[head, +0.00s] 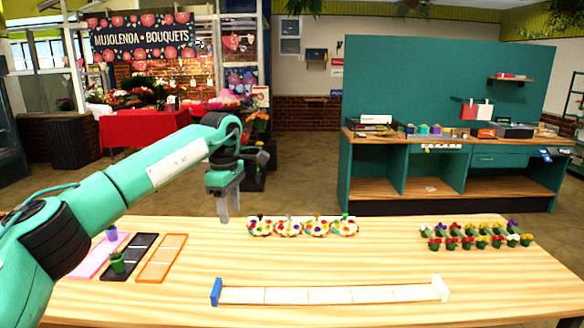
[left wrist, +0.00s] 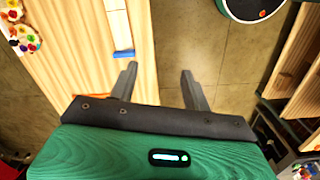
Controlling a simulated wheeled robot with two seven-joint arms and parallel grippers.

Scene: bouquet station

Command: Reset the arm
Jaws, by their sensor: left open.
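My left arm reaches in from the left in the head view, with its gripper (head: 224,204) pointing down above the far left part of the wooden table (head: 390,265). In the left wrist view, the left gripper (left wrist: 158,75) has its two fingers spread apart with nothing between them. Below it show the table edge and the floor. My right gripper is in neither view.
A long white strip with a blue end (head: 216,291) lies at the table's front. Pink, black and orange trays (head: 162,258) lie at left, two with small pots. Flower bunches (head: 289,228) stand at the back, several potted flowers (head: 470,243) at right. The table's middle is clear.

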